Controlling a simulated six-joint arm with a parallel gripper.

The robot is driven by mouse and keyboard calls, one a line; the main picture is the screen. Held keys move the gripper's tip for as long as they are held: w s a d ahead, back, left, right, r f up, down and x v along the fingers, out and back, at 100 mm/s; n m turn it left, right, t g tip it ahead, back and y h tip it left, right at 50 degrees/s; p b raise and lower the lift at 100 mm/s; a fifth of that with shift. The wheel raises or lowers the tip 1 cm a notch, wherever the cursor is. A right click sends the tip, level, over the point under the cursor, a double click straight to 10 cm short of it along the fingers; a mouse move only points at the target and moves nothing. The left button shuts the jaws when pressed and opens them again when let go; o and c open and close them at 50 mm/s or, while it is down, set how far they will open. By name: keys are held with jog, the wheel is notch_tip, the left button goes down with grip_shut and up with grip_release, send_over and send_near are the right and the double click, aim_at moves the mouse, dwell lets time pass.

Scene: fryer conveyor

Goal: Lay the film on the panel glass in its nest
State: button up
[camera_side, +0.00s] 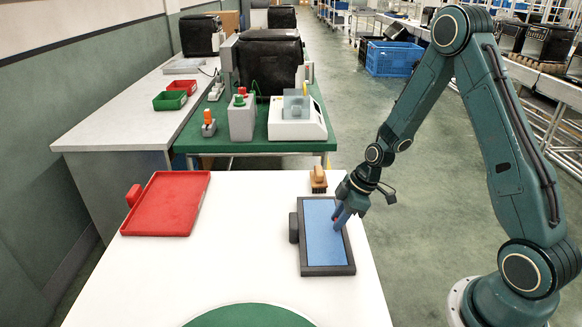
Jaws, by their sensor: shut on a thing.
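A dark-framed nest (328,270) lies on the white table. A flat blue sheet, which looks like the film (319,235), fills the inside of the frame. The panel glass cannot be told apart beneath it. My gripper (338,217) is at the right side of the nest, low over the blue sheet. It is shut on a small blue piece that looks like part of the film. The fingertips are small here, and the exact contact is hard to see.
A red tray (166,204) with a red handle lies at the table's left. A wooden brush (318,180) stands just behind the nest. A green round mat (248,317) is at the front edge. The white table between tray and nest is clear. A green bench with devices stands behind.

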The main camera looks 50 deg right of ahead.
jog(key=o, duration=1.2)
jog(key=shift+r, duration=0.15)
jog(key=shift+r, duration=3.35)
jog(key=v, duration=1.4)
